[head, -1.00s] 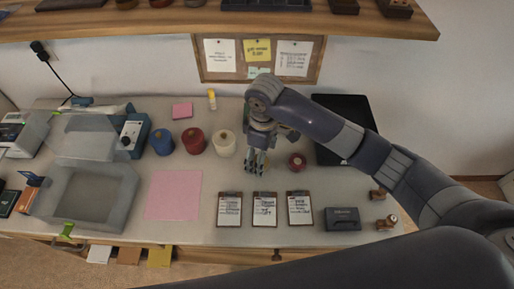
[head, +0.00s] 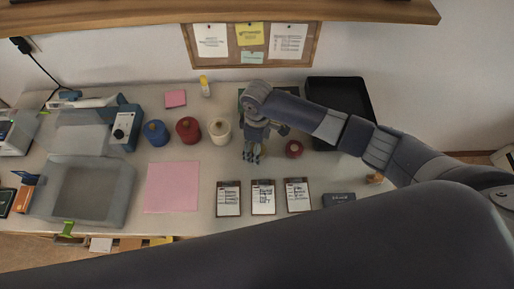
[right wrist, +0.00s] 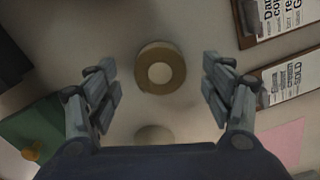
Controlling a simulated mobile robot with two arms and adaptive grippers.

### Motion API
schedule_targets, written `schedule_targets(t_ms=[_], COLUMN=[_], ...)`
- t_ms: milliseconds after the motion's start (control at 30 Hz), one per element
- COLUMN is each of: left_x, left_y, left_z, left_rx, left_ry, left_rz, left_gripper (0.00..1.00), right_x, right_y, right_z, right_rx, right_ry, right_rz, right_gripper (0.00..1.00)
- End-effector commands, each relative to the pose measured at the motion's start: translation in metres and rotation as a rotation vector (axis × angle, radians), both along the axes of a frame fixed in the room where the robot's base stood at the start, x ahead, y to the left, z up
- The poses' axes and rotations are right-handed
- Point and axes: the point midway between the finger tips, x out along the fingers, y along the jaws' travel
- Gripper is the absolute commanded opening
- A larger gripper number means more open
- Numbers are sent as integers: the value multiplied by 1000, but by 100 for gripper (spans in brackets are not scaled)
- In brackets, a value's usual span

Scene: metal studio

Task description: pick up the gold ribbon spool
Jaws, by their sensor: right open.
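The gold ribbon spool (right wrist: 147,84) shows in the right wrist view as a tan-gold ring with a pale centre, seen from above on the grey table. My right gripper (right wrist: 160,95) is open, with one finger group on each side of the picture and the spool between them in the view. The spool appears below the fingers; I cannot tell the exact gap. In the head view my right gripper (head: 251,158) points down over the table, and it hides the spool. My left gripper is not in view.
Blue (head: 156,138), red (head: 188,135) and cream (head: 219,134) spools stand left of my right gripper. Several clipboards (head: 263,198) lie in front. A black tray (head: 345,96) is behind right.

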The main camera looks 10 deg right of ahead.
Motion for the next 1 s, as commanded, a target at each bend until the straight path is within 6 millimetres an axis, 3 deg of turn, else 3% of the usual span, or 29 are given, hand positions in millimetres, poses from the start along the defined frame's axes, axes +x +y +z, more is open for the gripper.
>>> schedule_targets(t_ms=[133, 400, 600, 1000], left_x=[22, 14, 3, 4], left_y=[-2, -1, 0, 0], left_z=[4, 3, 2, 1], left_rx=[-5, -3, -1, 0], left_ry=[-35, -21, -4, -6], left_rz=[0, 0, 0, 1], left_gripper=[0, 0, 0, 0], right_x=[0, 0, 0, 1], right_y=[0, 1, 1, 0], right_z=[-13, -16, -16, -14], right_rx=[0, 1, 1, 1], right_ry=[0, -2, -2, -2], right_rz=[-1, 1, 0, 0], right_gripper=[74, 74, 30, 30])
